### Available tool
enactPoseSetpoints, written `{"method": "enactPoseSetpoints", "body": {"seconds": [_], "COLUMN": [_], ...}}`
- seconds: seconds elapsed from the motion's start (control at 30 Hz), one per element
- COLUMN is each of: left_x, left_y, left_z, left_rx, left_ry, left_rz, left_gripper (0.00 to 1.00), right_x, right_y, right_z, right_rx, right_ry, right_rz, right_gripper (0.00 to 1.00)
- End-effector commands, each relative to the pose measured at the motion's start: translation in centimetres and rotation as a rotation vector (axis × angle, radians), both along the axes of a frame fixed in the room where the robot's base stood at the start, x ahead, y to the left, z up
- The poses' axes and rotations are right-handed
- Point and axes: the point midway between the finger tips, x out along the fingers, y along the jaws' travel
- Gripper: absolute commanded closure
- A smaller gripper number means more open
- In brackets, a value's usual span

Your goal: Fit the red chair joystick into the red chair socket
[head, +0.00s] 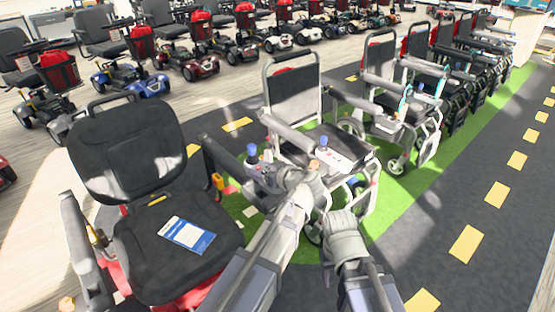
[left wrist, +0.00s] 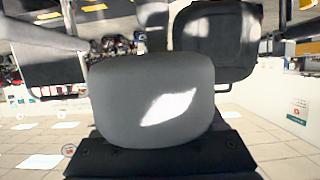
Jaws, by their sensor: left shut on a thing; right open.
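The red chair (head: 170,257) stands at the left of the head view, with a black seat and back and red parts low down. The red chair joystick (head: 252,151) looks like the dark unit with a blue knob near the front of the chair's right-hand armrest. My left gripper (head: 288,178) is shut at its right side and seems to hold it. My fingers hide the contact and the socket, so I cannot tell whether joystick and armrest touch. My right gripper (head: 343,222) is open to the right, apart from the chair. The left wrist view shows no clear joystick.
A grey folding wheelchair (head: 293,95) stands just right of my left gripper, with its own blue-knobbed joystick (head: 323,143). More wheelchairs follow along the green strip (head: 440,165). Scooters line the back. A blue and white card (head: 187,235) lies on the seat. Dark floor at the right is clear.

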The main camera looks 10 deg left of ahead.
Motion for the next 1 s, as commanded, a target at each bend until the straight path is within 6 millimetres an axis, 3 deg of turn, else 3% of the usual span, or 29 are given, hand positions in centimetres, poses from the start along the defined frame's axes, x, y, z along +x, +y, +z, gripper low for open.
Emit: {"method": "enactPoseSetpoints", "body": {"seconds": [0.23, 0.67, 1.0], "left_x": [-0.1, -0.1, -0.1], "left_y": [-0.8, -0.8, -0.8], "left_z": [2.0, 0.9, -1.1], "left_rx": [0.003, 0.002, 0.002], "left_ry": [-0.001, -0.001, -0.001], "left_rz": [-0.001, 0.000, 0.000], "left_gripper": [1.00, 1.00, 1.00], "right_x": [0.0, 0.0, 0.0], "right_y": [0.0, 0.0, 0.0], "right_z": [1.9, 0.8, -1.1], "right_rx": [0.000, 0.000, 0.000], "right_ry": [0.000, 0.000, 0.000], "right_rz": [0.000, 0.000, 0.000], "right_gripper": [0.50, 0.50, 0.50]}}
